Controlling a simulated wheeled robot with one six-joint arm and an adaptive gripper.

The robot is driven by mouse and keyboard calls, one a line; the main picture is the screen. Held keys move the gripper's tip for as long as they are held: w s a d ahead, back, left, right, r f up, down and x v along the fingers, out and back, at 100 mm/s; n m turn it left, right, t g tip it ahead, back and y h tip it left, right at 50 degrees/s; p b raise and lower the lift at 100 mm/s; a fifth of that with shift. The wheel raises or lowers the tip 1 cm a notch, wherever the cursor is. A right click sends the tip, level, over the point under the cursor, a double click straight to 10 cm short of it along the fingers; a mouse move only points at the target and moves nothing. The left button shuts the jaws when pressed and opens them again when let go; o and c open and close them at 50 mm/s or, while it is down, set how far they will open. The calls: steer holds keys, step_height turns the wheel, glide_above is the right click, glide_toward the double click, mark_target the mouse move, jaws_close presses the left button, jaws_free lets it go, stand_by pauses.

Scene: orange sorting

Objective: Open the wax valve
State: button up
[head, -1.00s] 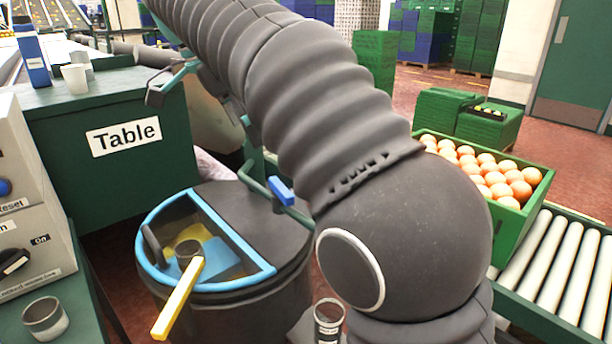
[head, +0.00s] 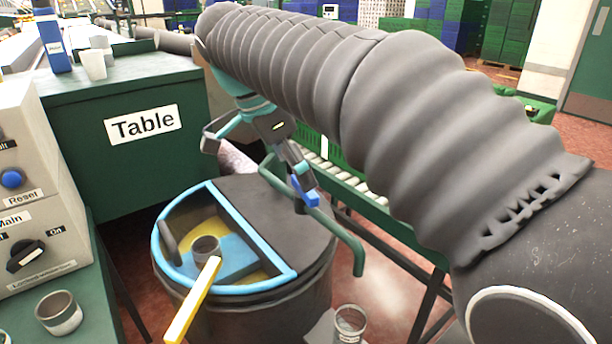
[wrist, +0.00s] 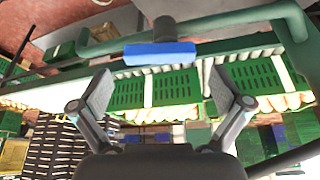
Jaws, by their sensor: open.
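The wax valve has a blue handle (head: 307,193) on a green pipe (head: 345,245) that bends over the dark drum. My gripper (head: 257,160) is above the drum at the pipe, and its fingers are open and empty. One finger looks close to the blue handle in the head view; I cannot tell whether they touch. In the wrist view the blue handle (wrist: 160,53) lies crosswise ahead of the open fingers of my gripper (wrist: 160,88). The handle sits just beyond the fingertips, roughly centred between them.
The drum (head: 250,325) has a blue-rimmed half opening with a yellow-handled ladle (head: 195,300) in it. A green table (head: 85,95) stands behind left, and a control box (head: 30,190) is at the left edge. A roller conveyor (head: 340,178) runs behind the pipe.

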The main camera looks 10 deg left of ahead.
steer(key=shift+b+x, duration=0.4)
steer(key=shift+x, duration=1.05)
steer(key=c, duration=0.9)
steer(key=shift+d+n+t+y+b, duration=0.15)
steer(key=shift+n+t+y+b, duration=0.25)
steer(key=shift+n, duration=1.1)
steer(key=o, duration=0.9)
